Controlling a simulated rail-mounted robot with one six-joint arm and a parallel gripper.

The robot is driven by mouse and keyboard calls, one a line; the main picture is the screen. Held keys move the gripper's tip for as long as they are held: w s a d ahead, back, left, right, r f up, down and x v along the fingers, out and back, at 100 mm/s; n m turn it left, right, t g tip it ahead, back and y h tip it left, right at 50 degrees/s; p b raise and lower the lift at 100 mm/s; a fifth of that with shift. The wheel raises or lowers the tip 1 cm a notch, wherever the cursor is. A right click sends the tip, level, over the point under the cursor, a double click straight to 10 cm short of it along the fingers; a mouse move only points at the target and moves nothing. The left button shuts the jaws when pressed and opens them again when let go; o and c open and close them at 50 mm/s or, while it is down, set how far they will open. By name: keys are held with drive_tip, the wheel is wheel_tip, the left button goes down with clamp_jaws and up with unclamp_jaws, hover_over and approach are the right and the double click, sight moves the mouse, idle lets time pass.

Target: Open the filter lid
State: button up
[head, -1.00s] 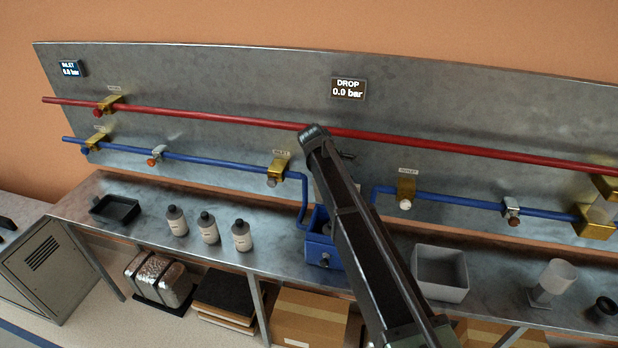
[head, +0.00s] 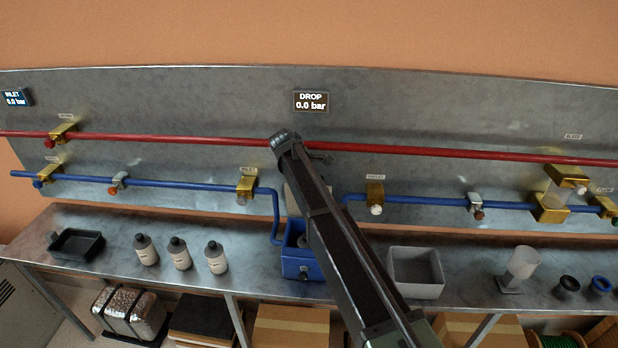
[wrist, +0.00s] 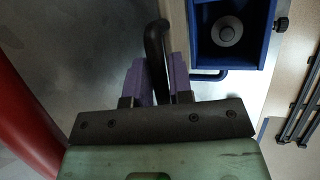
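The blue filter housing (head: 302,268) stands on the bench below the blue pipe, its top open. The wrist view looks down into the housing (wrist: 240,62), where a round pale part with a dark centre (wrist: 228,32) sits. The grey lid (head: 294,203) stands raised behind the housing, partly hidden by my arm. A black curved lid handle (wrist: 154,42) runs between the purple fingers of my gripper (wrist: 160,78), which look shut on it. In the head view my arm hides the fingers.
The red pipe (head: 200,140) crosses just by my wrist; it fills the left edge of the wrist view. A grey bin (head: 416,285) stands right of the housing, several bottles (head: 180,255) left. The drop display (head: 311,101) reads 0.0 bar.

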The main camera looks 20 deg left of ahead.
drive_tip(key=o, duration=0.3)
drive_tip(key=p+v, duration=0.9)
drive_tip(key=v, duration=0.1)
drive_tip(key=shift+r, duration=0.35)
drive_tip(key=shift+s+a, duration=0.15)
drive_tip(key=shift+a, duration=0.05)
